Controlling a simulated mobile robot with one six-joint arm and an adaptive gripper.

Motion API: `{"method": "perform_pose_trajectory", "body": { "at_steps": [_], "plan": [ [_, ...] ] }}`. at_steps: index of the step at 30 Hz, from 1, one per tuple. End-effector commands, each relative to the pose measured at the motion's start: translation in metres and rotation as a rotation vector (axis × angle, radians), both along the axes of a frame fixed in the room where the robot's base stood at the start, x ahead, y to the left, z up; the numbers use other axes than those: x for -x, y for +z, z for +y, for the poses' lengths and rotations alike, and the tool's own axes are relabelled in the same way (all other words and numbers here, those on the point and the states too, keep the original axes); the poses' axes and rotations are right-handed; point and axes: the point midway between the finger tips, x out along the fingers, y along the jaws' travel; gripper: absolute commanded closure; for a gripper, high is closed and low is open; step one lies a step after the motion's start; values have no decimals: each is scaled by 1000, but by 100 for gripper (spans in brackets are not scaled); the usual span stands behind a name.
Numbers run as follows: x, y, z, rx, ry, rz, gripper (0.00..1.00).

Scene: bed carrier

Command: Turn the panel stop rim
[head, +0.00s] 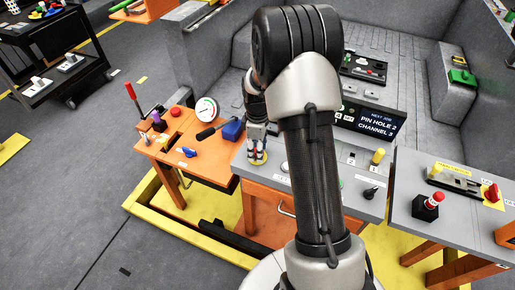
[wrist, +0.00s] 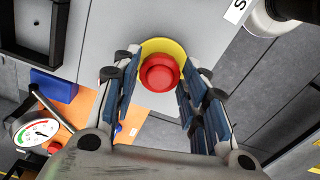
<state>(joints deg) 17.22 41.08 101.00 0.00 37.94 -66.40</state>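The panel stop is a red mushroom button (wrist: 159,73) on a yellow round rim (wrist: 161,45), set on a grey panel (wrist: 112,35). In the wrist view the button sits between the fingers of my gripper (wrist: 162,62), with one finger on each side. The fingers are spread apart. Whether the fingertips touch the rim, I cannot tell. In the head view my gripper (head: 257,150) points down at the panel's left end. A bit of yellow rim (head: 257,161) shows under it, and the fingers hide most of the button.
An orange bench (head: 195,158) to the left carries a dial gauge (head: 205,109), a blue block (head: 233,129) and levers. A yellow knob (head: 377,156) and a black knob (head: 370,193) stand on the panel to the right. A pale cylinder (wrist: 268,20) is near the button's upper right.

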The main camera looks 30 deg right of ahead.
Motion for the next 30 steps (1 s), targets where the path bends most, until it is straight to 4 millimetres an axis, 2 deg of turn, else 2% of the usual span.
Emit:
{"method": "perform_pose_trajectory", "body": {
  "at_steps": [1,11,20,30],
  "plan": [
    [0,0,0,0,0,0,66],
    [0,0,0,0,0,0,88],
    [0,1,0,0,-40,0,89],
    [0,2,0,-1,-259,1,89]
  ]
}}
